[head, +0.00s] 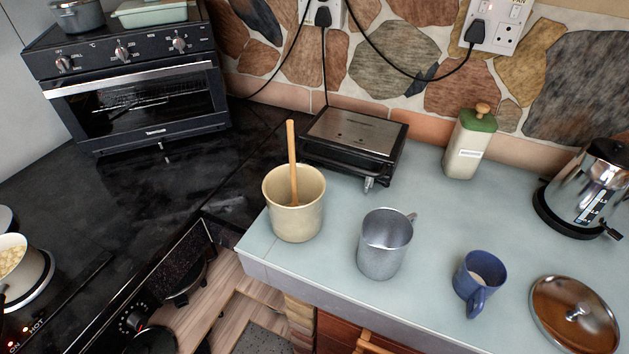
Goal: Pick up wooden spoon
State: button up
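A wooden spoon (292,160) stands almost upright in a cream pot (296,218) on the light blue-grey counter, near the counter's left edge. Its light handle sticks up well above the rim and leans slightly left. The lower end of the spoon is hidden inside the pot. My gripper is not visible in the head view.
A metal mug (382,250) stands right of the pot, and a black-and-steel grill (354,142) behind it. A blue cup (478,282), a metal lid (573,314), a green-topped bottle (468,150) and a kettle (590,185) stand on the counter (437,217) farther right.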

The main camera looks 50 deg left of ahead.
aim_at(290, 123)
jog(key=u, duration=3.45)
jog(key=z, duration=1.45)
jog(key=i+j+z, duration=0.15)
jog(key=j, duration=0.15)
jog(key=i+j+z, duration=0.15)
jog(key=j, duration=0.15)
jog(key=i+j+z, duration=0.15)
jog(key=j, duration=0.15)
